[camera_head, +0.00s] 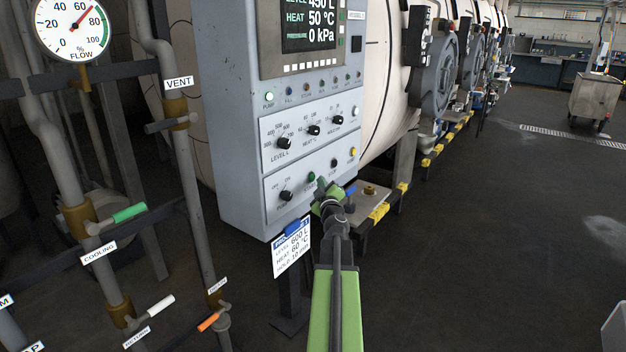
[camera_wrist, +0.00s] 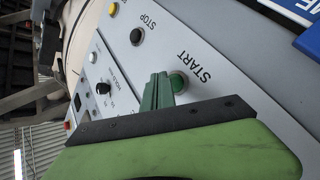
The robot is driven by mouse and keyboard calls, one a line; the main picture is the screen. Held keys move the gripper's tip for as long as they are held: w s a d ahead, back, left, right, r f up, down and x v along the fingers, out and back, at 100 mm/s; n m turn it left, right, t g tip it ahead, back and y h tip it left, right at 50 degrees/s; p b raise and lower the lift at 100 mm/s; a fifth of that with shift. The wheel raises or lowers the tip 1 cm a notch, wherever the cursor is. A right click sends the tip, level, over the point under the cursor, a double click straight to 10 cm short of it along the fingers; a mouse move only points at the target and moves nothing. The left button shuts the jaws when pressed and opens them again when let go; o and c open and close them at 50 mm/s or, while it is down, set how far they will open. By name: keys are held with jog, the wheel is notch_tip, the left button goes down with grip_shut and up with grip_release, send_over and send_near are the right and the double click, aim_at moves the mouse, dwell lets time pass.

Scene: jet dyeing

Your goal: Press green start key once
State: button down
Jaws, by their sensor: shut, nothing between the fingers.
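The round green start key (camera_head: 311,177) is on the lower white plate of the grey control panel (camera_head: 225,120). In the wrist view the green start key (camera_wrist: 179,83) shows beside the word START. My gripper (camera_head: 322,186) is shut and empty, with its tips close to the key at its lower right in the head view. In the wrist view my gripper (camera_wrist: 158,90) has its green fingers together right beside the key, overlapping its edge in the picture. I cannot tell whether they touch. The key's lit or pressed state is unclear.
A dark stop key (camera_wrist: 137,36) and a yellow key (camera_wrist: 113,9) sit in line with the start key. Knobs (camera_head: 286,195) are nearby. Pipes with valve handles (camera_head: 129,212) stand left. Open floor lies right.

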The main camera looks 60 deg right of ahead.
jog(key=shift+w, duration=0.1)
jog(key=shift+w, duration=0.35)
jog(key=shift+w, duration=0.45)
dwell(0.7)
jog(key=shift+s, duration=0.85)
jog(key=shift+s, duration=0.15)
jog(key=s, duration=0.4)
jog(key=shift+s, duration=0.4)
jog(key=shift+a, duration=0.1)
dwell(0.5)
